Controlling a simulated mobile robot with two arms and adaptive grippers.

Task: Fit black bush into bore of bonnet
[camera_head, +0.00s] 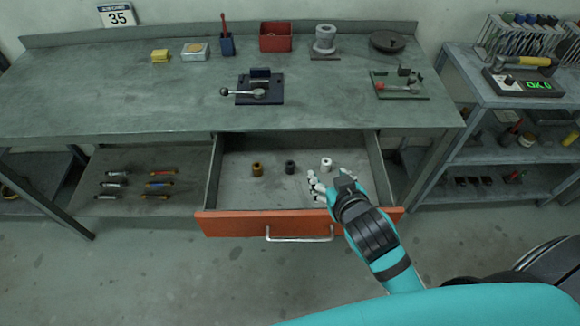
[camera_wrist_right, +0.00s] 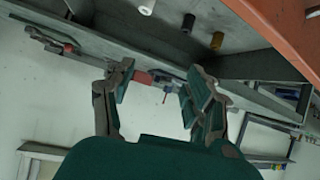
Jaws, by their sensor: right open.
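The black bush (camera_head: 290,167) stands in the open drawer, between a brass-coloured bush (camera_head: 257,169) and a white bush (camera_head: 326,164). In the right wrist view the black bush (camera_wrist_right: 188,22) shows near the top, beyond my fingers. My right gripper (camera_head: 317,187) is open and empty over the drawer's right half, in front of the white bush and to the right of the black one. A grey flanged part (camera_head: 325,39) stands at the back of the bench and a dark round part (camera_head: 387,41) lies right of it; I cannot tell which is the bonnet. My left gripper is out of view.
The drawer's orange front (camera_head: 240,223) and side walls bound the space around the bushes. On the bench (camera_head: 150,100) are a dark fixture with a lever (camera_head: 259,90), a mat with tools (camera_head: 400,86) and a red bin (camera_head: 275,36). The front left of the bench is clear.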

